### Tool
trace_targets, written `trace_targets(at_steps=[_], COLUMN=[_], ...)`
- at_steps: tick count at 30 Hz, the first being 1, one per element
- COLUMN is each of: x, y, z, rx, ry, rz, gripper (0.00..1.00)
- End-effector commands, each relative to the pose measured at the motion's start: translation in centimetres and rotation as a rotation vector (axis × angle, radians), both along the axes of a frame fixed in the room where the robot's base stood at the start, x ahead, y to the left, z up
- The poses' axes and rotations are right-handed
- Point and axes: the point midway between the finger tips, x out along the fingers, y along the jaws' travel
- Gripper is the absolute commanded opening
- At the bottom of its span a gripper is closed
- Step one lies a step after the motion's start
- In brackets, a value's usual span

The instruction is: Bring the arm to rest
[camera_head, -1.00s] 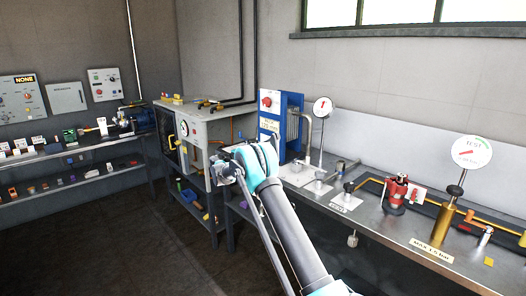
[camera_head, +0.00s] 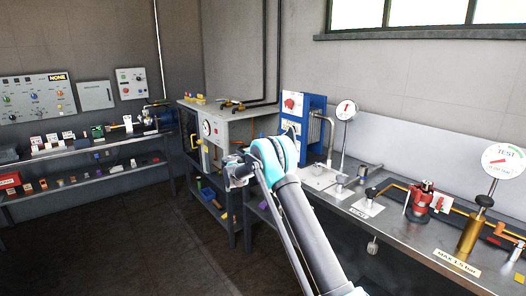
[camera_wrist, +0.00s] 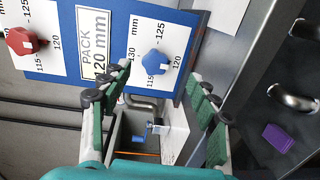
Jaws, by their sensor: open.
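My arm (camera_head: 300,225) reaches forward from the bottom of the head view, over the floor and the front edge of the right bench. My gripper (camera_head: 238,172) is at its far end, small in this view, in front of the grey cabinet. In the wrist view my gripper (camera_wrist: 160,82) has its two green-padded fingers spread apart, with nothing held between them. A blue panel with a red knob (camera_wrist: 24,40), a blue knob (camera_wrist: 156,63) and a "PACK 120 mm" label (camera_wrist: 95,45) shows beyond the fingers.
The steel bench (camera_head: 408,232) on the right carries a red device (camera_head: 421,199), a brass cylinder (camera_head: 470,238) and gauges. The grey cabinet (camera_head: 236,128) and blue-framed unit (camera_head: 317,125) stand behind the gripper. Left shelves (camera_head: 85,172) hold small items. The dark floor (camera_head: 120,240) is clear.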

Motion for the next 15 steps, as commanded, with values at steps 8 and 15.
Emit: trace_targets(at_steps=[8,15], x=[-6.5,-14.7], y=[-7.4,-12.3], z=[1.3,1.2], rx=[0.233,0.457], ry=[0.086,0.146], rz=[-0.046,-0.083], gripper=[0.61,0.61])
